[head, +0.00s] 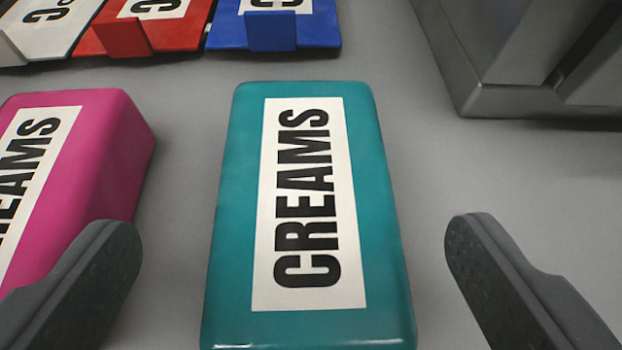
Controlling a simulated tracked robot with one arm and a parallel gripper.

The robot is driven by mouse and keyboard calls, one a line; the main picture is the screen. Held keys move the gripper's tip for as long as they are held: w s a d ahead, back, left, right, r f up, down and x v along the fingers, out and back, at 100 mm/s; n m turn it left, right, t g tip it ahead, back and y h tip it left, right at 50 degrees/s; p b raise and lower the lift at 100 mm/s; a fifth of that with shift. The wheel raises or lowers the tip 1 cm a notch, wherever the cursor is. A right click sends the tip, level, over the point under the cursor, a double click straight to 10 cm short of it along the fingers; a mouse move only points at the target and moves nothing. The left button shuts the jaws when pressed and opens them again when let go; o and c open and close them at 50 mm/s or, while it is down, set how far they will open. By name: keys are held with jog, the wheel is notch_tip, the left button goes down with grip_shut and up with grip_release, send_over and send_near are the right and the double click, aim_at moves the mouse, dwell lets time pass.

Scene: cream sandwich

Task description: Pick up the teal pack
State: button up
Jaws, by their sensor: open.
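The teal pack (235,200) lies on the grey surface in the middle of the head view, with a white label reading "CREAMS". Its near end reaches close to the bottom edge of the picture. My gripper (290,250) is open, with one dark finger to the left of the teal pack and one to the right. There is a gap between each finger and the pack, and nothing is held. The left finger overlaps the pink pack in the picture; I cannot tell if they touch.
A pink pack (105,170) with a similar label lies left of the teal one. White (30,40), red (125,38) and blue (270,32) labelled items stand in a row at the back. A grey metal structure (500,60) is at the back right. The surface right of the teal pack is clear.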

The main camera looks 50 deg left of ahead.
aim_at(308, 215)
jog(key=shift+d+x, duration=0.2)
jog(key=shift+x, duration=1.8)
jog(key=shift+w+f, duration=0.1)
jog(key=shift+c, duration=0.4)
jog(key=c, duration=1)
